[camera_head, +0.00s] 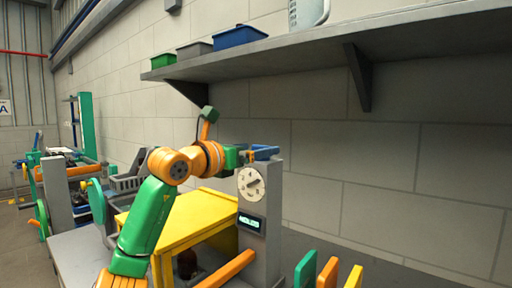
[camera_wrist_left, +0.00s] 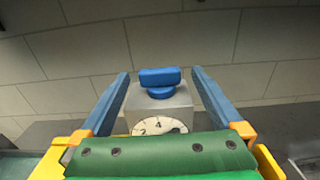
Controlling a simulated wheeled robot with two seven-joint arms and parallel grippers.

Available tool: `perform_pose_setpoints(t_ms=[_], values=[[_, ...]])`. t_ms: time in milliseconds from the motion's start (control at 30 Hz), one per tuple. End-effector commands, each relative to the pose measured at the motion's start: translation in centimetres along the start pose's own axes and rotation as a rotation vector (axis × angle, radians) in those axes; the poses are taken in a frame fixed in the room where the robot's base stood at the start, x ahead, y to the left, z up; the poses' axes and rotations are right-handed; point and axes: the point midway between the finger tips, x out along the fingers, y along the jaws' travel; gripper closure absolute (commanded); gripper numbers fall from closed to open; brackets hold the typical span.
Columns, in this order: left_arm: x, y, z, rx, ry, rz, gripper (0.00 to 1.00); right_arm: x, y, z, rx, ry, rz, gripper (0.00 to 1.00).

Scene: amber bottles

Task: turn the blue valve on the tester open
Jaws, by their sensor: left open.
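The tester (camera_head: 273,215) is a grey upright box with a white dial (camera_head: 251,183) and a small lit display (camera_head: 250,223) on its front. The blue valve (camera_wrist_left: 160,77) shows in the left wrist view as a bar-shaped handle on a round blue base on top of the tester, lying crosswise. My left gripper (camera_head: 264,153) is at the top of the tester. In the wrist view its two blue fingers (camera_wrist_left: 161,72) are open, one on each side of the valve, with a visible gap to it. In the head view the fingers and valve overlap and are hard to separate.
A yellow stand (camera_head: 190,222) is left of the tester on the grey bench. A shelf (camera_head: 300,52) with a green bin (camera_head: 163,60) and a blue bin (camera_head: 239,36) hangs above. Green, orange and yellow upright panels (camera_head: 327,272) stand at the lower right.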

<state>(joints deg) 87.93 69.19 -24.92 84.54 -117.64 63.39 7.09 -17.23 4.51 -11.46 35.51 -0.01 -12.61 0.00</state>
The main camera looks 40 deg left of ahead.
Motion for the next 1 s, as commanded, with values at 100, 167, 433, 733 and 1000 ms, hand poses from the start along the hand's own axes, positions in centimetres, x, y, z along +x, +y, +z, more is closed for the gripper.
perform_pose_setpoints(t_ms=[100, 167, 433, 733, 1000], values=[[0.8, 0.03, 0.06, 0.001, 0.0, 0.001, 0.0, -0.41, 0.01, -0.06, 0.0, 0.001, 0.0, 1.0], [0.87, 0.03, -0.01, 0.001, 0.0, 0.001, 0.0, -0.36, 0.01, -0.06, 0.0, 0.001, 0.0, 1.0], [0.83, 0.02, -0.04, 0.001, -0.001, 0.001, 0.35, -0.28, 0.02, -0.07, 0.0, 0.001, 0.0, 1.0], [0.82, 0.01, -0.04, 0.002, 0.0, 0.004, 0.86, -0.29, 0.04, -0.08, 0.0, 0.001, 0.001, 1.0], [0.94, -0.31, -0.18, 0.007, 0.008, 0.084, 0.86, -0.41, 0.08, -0.1, 0.0, 0.001, 0.001, 1.0]])
